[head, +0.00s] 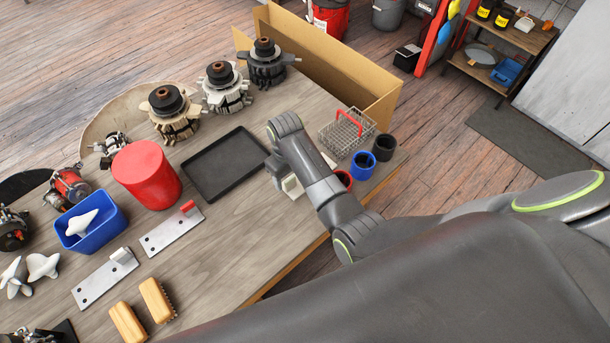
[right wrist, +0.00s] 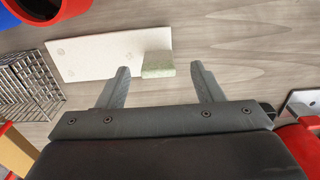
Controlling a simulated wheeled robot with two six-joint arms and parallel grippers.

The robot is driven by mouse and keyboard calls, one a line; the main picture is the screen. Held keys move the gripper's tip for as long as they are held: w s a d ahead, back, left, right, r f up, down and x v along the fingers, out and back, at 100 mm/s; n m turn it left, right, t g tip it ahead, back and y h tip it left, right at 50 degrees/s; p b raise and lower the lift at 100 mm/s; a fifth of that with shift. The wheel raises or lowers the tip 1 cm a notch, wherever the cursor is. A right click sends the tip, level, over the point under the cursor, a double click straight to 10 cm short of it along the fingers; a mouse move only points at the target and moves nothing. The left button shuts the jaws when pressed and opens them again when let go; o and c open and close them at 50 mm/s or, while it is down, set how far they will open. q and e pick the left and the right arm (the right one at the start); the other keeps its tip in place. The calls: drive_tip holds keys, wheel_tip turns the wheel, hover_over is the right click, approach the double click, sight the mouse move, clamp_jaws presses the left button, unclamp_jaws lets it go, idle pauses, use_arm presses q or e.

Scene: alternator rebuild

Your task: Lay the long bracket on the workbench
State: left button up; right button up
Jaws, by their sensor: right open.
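A pale, flat bracket (right wrist: 105,55) with a raised block at one end lies on the workbench in the right wrist view. A small whitish part of it (head: 292,186) shows beside my right arm in the head view; the arm hides the rest. My right gripper (right wrist: 160,69) is open and empty, with the bracket's raised block between its fingertips in the picture; contact cannot be told. Two grey metal brackets lie further left, one with a red tab (head: 168,233) and one with a grey tab (head: 103,281). My left gripper is not in view.
A black tray (head: 226,164) and a red cylinder (head: 146,174) stand left of my right arm. A wire basket (head: 341,137), a blue cup (head: 363,165) and a black cup (head: 384,147) stand on its right. Bare workbench (head: 235,235) lies in front of the tray.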

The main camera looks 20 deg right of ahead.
sight(290, 178)
drive_tip(key=shift+d+f, duration=0.1)
drive_tip(key=shift+f, duration=2.05)
clamp_jaws()
drive_tip(key=shift+w+r, duration=0.15)
